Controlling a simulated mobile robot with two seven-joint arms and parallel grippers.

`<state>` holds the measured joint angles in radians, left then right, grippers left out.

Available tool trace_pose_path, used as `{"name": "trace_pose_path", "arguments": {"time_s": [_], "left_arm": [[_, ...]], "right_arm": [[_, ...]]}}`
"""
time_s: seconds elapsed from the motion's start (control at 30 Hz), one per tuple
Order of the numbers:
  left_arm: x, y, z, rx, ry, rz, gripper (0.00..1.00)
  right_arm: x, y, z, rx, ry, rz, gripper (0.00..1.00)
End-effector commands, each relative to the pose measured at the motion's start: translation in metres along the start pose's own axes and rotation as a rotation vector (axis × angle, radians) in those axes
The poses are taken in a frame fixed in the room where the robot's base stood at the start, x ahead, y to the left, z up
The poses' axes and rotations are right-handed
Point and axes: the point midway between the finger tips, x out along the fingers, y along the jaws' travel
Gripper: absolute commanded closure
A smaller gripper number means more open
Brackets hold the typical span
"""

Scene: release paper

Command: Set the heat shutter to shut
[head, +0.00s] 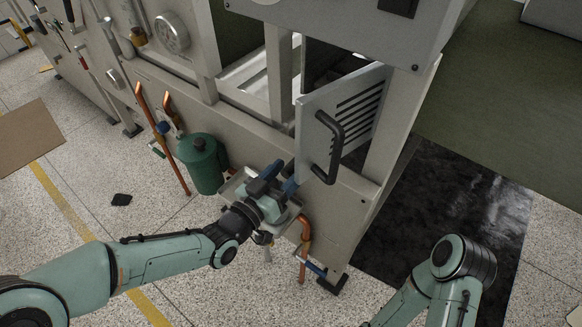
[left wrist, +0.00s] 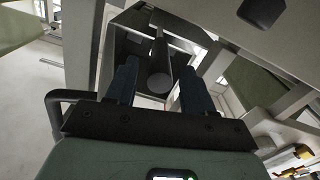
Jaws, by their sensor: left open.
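The heat shutter (head: 312,112) is a pale grey hinged panel with black slots and a black bar handle (head: 329,147). In the head view it stands swung out from the machine's front, with the opening visible beside and above it. My left gripper (head: 279,178) is just left of the panel's lower edge, below the handle. Whether a finger touches the panel, I cannot tell. My right arm shows at the lower right, but its gripper is out of frame.
A green canister (head: 202,163) and orange pipes (head: 163,140) stand along the machine's front, left of my gripper. Another orange pipe (head: 304,240) is below it. A black floor mat (head: 455,220) lies to the right.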

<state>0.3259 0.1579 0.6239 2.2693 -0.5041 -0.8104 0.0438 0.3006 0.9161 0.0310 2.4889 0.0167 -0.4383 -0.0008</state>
Motion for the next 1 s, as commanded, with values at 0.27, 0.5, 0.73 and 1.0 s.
{"name": "trace_pose_path", "arguments": {"time_s": [0.27, 0.5, 0.73, 1.0], "left_arm": [[0.022, 0.0, 0.0, 0.0, -0.001, 0.0, 0.47], [0.023, 0.0, 0.0, 0.001, -0.001, -0.001, 0.47], [0.023, 0.0, 0.0, 0.001, -0.001, 0.0, 1.0], [0.023, 0.01, 0.003, 0.002, 0.001, 0.004, 1.0]], "right_arm": [[0.002, 0.001, -0.004, 0.0, 0.011, 0.0, 0.0], [0.002, 0.001, -0.004, 0.001, 0.012, 0.0, 0.0], [0.002, 0.001, -0.004, 0.001, 0.012, 0.0, 0.0], [0.01, 0.004, -0.015, 0.003, 0.038, 0.001, 0.0]]}}
